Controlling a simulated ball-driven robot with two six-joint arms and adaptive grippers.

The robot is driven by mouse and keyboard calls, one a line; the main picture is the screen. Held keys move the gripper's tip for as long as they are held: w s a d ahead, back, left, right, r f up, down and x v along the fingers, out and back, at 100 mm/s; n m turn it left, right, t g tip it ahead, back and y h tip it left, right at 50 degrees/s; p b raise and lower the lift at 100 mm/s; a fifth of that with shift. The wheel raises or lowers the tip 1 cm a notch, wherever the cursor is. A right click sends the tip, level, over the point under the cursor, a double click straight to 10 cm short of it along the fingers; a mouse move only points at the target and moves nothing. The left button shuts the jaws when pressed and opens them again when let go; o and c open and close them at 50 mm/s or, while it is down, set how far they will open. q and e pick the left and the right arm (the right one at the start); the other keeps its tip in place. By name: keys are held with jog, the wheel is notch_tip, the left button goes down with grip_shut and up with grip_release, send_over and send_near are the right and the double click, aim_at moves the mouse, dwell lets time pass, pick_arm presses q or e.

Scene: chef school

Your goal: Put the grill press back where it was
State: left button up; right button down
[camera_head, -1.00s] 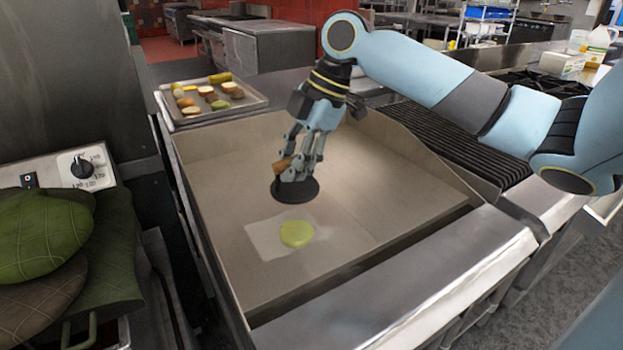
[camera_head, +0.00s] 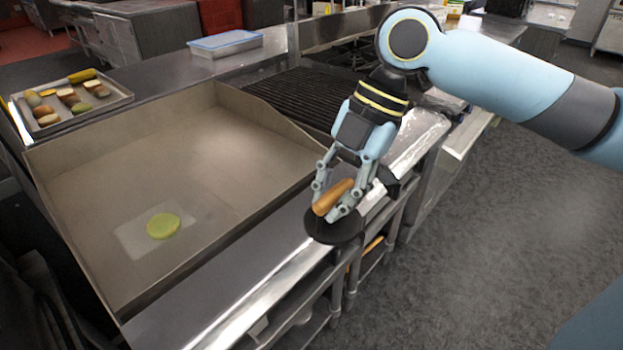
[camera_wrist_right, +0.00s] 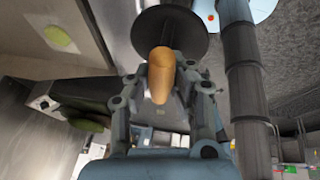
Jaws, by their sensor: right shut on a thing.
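The grill press is a black round plate (camera_head: 335,228) with a wooden handle (camera_head: 333,196). My right gripper (camera_head: 338,198) is shut on the handle. In the head view the press hangs in front of the griddle's steel front ledge (camera_head: 225,285), partly over its edge; the gap below it is hard to judge. The right wrist view shows the handle (camera_wrist_right: 161,72) between the fingers, with the black plate (camera_wrist_right: 170,30) beyond it. My left gripper is not in view.
The griddle (camera_head: 215,165) holds a pale green round slice (camera_head: 163,225) on a light sheet. A tray (camera_head: 120,95) of vegetable pieces stands at the back left. A ridged grill (camera_head: 305,100) lies behind the griddle. Shelves (camera_head: 320,310) sit under the ledge. Open floor (camera_head: 480,240) is at the right.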

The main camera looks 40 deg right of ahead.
jog(key=shift+s+f, duration=0.1)
jog(key=shift+s, duration=0.25)
jog(key=shift+w+a+f, duration=0.1)
jog(key=shift+w+f, duration=0.05)
jog(key=w+a+f, duration=0.1)
jog(key=w+f, duration=0.2)
jog(key=w+a+f, duration=0.1)
jog(key=w+f, duration=0.2)
jog(key=w, duration=0.1)
jog(key=w+a+f+p, duration=0.1)
jog(key=w+f, duration=0.3)
jog(key=shift+a, duration=0.1)
jog(key=shift+f, duration=0.45)
jog(key=shift+f, duration=0.1)
jog(key=c, duration=1.2)
grip_release()
jog(key=shift+s, duration=0.1)
